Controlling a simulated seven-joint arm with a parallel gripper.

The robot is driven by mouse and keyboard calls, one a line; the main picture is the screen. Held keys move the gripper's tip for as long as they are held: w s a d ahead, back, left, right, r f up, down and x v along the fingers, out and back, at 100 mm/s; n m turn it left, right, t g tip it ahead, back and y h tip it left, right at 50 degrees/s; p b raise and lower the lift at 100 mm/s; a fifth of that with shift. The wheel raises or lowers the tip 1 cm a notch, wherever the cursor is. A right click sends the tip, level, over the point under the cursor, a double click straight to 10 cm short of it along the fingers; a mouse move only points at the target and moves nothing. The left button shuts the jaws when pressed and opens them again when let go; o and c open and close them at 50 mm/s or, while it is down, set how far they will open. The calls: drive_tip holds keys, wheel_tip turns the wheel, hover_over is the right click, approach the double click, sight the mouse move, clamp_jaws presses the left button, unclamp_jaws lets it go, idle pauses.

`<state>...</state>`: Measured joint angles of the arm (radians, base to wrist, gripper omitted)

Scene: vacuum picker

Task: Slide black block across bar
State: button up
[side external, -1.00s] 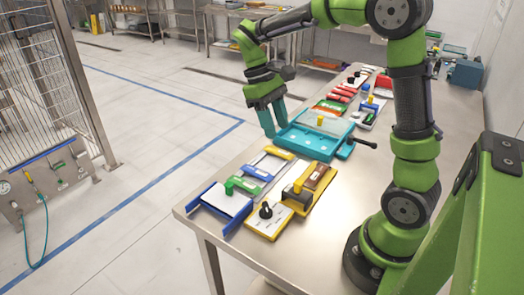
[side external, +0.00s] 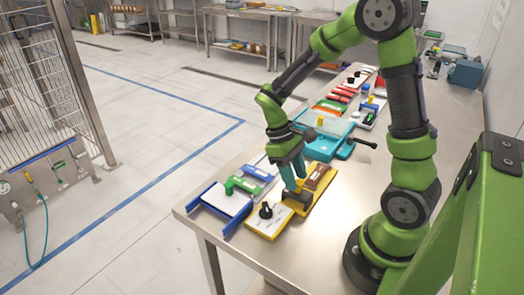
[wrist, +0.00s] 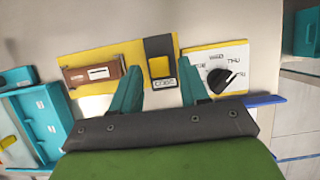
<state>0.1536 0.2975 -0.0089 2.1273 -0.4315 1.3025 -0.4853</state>
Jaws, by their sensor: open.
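A yellow bar (side external: 316,199) lies on the steel table and carries a black block (side external: 297,203) and a brown block (side external: 318,176). In the wrist view, the black block (wrist: 158,47) crosses the yellow bar (wrist: 120,55) near its right end and has a yellow part on its lower half. The brown block (wrist: 93,74) is farther left on the bar. My gripper (side external: 292,186) is open, its teal fingers pointing down over the black block. In the wrist view, my gripper's (wrist: 160,82) fingertips are on either side of the block's yellow part; contact cannot be told.
A white-and-yellow dial panel (wrist: 215,68) with a black knob is right of the bar. A teal tray (wrist: 42,122) is to its left. The table nearer my base is clear.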

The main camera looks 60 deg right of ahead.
drive_tip(key=shift+x, duration=0.9)
drive_tip(key=shift+c, duration=0.2)
clamp_jaws()
